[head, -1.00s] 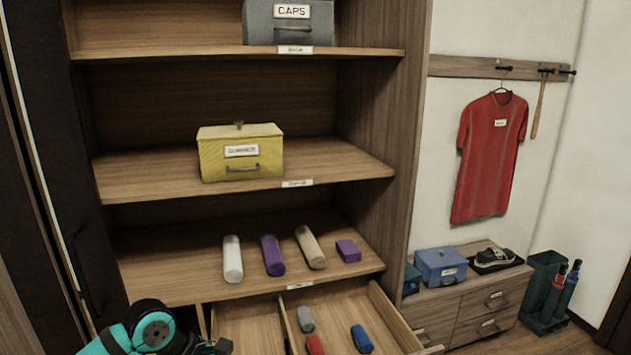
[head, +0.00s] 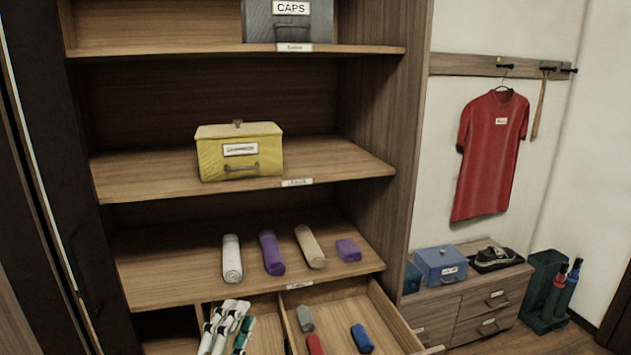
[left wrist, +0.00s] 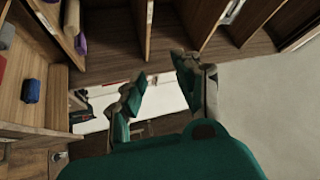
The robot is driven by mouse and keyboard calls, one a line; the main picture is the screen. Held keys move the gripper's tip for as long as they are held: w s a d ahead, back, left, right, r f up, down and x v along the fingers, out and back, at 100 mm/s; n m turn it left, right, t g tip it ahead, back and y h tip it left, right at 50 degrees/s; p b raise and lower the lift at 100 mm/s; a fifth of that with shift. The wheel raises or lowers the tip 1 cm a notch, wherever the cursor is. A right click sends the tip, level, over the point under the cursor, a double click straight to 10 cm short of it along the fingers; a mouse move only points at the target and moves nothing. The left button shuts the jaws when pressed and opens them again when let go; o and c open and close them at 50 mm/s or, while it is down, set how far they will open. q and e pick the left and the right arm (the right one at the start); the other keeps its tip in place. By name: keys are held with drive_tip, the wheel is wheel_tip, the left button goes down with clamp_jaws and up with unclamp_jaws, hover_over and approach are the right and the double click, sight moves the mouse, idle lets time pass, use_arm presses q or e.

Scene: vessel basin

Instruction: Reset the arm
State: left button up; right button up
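My left gripper (head: 235,315) shows at the bottom of the head view, in front of the left part of the open drawer. In the left wrist view its two green and grey fingers (left wrist: 158,88) stand apart with nothing between them. I cannot tell whether it touches the drawer; it looks to be above or in front of it. My right gripper is in neither view.
The open drawer (head: 383,304) holds grey, red and blue rolls. Rolls and a purple block lie on the shelf (head: 160,281) above. A yellow box (head: 240,163) sits higher. A low cabinet (head: 480,303) stands right.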

use_arm(q)
drive_tip(key=s+a+f+n+g+y, duration=0.35)
drive_tip(key=a+f+n, duration=0.2)
drive_tip(key=f, duration=0.25)
drive_tip(key=s+a+f+n+g+y, duration=0.3)
drive_tip(key=a+f+n+g+y, duration=0.15)
drive_tip(key=f+n, duration=0.3)
drive_tip(key=s+d+f+n+g+h, duration=0.1)
drive_tip(key=s+f+n+g, duration=0.1)
drive_tip(key=s+f+g, duration=0.5)
drive_tip(key=s+d+f+n+g+h, duration=0.15)
drive_tip(key=s+f, duration=0.35)
drive_tip(key=s, duration=0.7)
wheel_tip(320, 180, down, 29)
drive_tip(key=s+g+b, duration=0.1)
drive_tip(key=g+b, duration=0.1)
drive_tip(key=b, duration=0.1)
drive_tip(key=s+a+f+y+b, duration=0.1)
drive_tip(key=s+a+f+b, duration=0.1)
drive_tip(key=s+f, duration=1.5)
drive_tip(key=shift+a+f+g+b, duration=0.35)
drive_tip(key=shift+a+f+g, duration=0.1)
drive_tip(key=shift+a+f, duration=0.4)
